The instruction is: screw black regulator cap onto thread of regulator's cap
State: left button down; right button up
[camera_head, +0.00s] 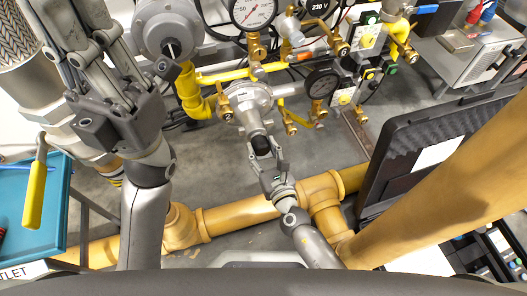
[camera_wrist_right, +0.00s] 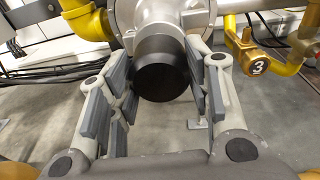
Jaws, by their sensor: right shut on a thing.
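The black regulator cap (camera_head: 261,146) is at the lower end of the grey regulator (camera_head: 247,100) in the head view. In the right wrist view the cap (camera_wrist_right: 163,76) sits at the mouth of the regulator's round grey neck (camera_wrist_right: 158,22), in line with it. The thread is hidden, so I cannot tell how far the cap is on. My right gripper (camera_head: 267,158) is shut on the cap, with one finger pad on each side; it also shows in the right wrist view (camera_wrist_right: 165,88). My left gripper (camera_head: 85,50) is raised at the upper left, away from the regulator; its finger opening is unclear.
Yellow gas pipes (camera_head: 195,92), gauges (camera_head: 322,83) and brass valves surround the regulator. A thick ochre pipe (camera_head: 235,216) runs below. An open black case (camera_head: 437,150) stands at right, a teal tray (camera_head: 45,215) at left. Grey floor shows between.

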jog(key=shift+w+a, duration=0.2)
jog(key=shift+w, duration=0.35)
jog(key=o, duration=1.3)
jog(key=shift+o, duration=0.2)
jog(key=c, duration=1.2)
jog(key=o, duration=0.8)
jog(key=shift+o, duration=0.2)
